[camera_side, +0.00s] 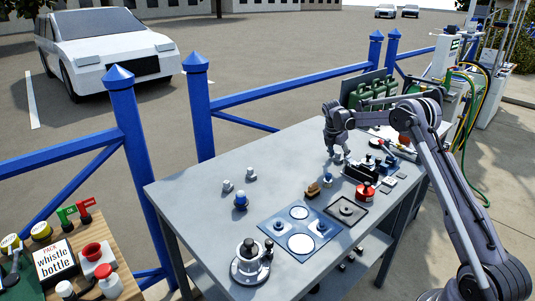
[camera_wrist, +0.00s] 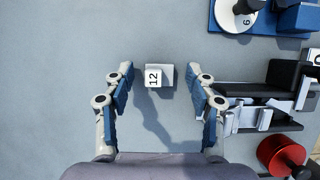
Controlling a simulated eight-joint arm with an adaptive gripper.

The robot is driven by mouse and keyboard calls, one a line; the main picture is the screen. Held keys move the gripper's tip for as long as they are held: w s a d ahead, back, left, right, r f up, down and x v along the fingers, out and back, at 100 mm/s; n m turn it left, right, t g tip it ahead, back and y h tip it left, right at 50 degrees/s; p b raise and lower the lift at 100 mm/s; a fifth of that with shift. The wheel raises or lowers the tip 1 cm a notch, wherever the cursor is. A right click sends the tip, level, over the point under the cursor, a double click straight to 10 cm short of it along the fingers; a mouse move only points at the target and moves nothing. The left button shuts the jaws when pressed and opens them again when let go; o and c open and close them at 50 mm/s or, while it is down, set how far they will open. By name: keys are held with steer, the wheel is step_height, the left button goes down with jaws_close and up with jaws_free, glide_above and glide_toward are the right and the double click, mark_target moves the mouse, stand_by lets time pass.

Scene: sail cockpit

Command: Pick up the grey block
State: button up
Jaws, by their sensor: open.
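A small light-grey block (camera_wrist: 166,75) marked "12" stands on the grey table, seen from above in the wrist view. My gripper (camera_wrist: 160,72) is open, with one finger left of the block and one right of it. There is a clear gap on each side, and neither finger appears to touch it. In the side view my gripper (camera_side: 334,147) points down over the far part of the table (camera_side: 215,208). A small pale shape shows just under it, too small to read there. The height between fingertips and block is hard to tell.
A black holder (camera_wrist: 275,95) and a red round object (camera_wrist: 282,155) stand close right of my right finger. A blue tray (camera_wrist: 262,20) lies at upper right. The table left of the block is bare. Blue railings (camera_side: 200,105) run behind the table.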

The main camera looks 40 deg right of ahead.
steer(key=c, duration=1.1)
steer(key=shift+c, duration=0.2)
